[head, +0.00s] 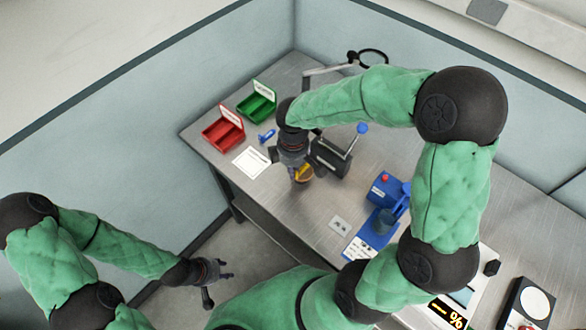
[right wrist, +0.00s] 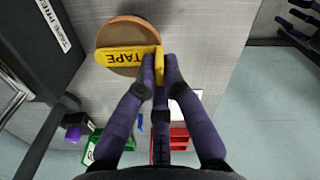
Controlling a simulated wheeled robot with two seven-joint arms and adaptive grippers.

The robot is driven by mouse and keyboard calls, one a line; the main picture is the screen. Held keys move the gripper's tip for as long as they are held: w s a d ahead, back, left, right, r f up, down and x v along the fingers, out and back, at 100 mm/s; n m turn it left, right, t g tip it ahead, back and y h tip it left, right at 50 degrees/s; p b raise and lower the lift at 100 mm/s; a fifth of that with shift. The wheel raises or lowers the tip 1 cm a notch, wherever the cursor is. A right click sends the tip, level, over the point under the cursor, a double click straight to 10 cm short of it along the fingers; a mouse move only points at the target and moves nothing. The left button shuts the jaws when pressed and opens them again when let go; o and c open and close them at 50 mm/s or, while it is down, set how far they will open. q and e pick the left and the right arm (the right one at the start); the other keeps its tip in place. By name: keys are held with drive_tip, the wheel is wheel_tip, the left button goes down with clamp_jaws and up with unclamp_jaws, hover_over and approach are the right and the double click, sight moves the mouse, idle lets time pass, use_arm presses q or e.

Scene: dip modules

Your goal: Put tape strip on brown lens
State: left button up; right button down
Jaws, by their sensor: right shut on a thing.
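The brown lens (right wrist: 128,34) is a round disc on the grey table; in the head view it shows (head: 304,175) just below my right gripper. The yellow tape strip (right wrist: 124,56), marked "TAPE", lies across the lens in the right wrist view, with one end bent up at the fingers. My right gripper (right wrist: 162,72) is shut on that raised end, at the lens's edge. In the head view my right gripper (head: 295,170) partly hides the strip. My left gripper (head: 222,276) hangs off the table at the lower left, with its fingers apart and empty.
A dark tape press (head: 330,157) stands close beside the lens. Red (head: 222,135) and green (head: 257,107) bins and a white sheet (head: 252,162) lie toward the far left. A blue device (head: 385,190) stands to the right. Bare table lies in front of the lens.

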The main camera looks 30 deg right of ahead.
drive_tip(key=shift+f, duration=0.1)
drive_tip(key=c, duration=1.8)
unclamp_jaws()
drive_tip(key=shift+f, duration=0.1)
drive_tip(key=o, duration=0.4)
drive_tip(key=shift+o, duration=0.2)
wheel_tip(320, 180, up, 12)
drive_tip(key=p, duration=0.3)
drive_tip(key=shift+r, duration=0.2)
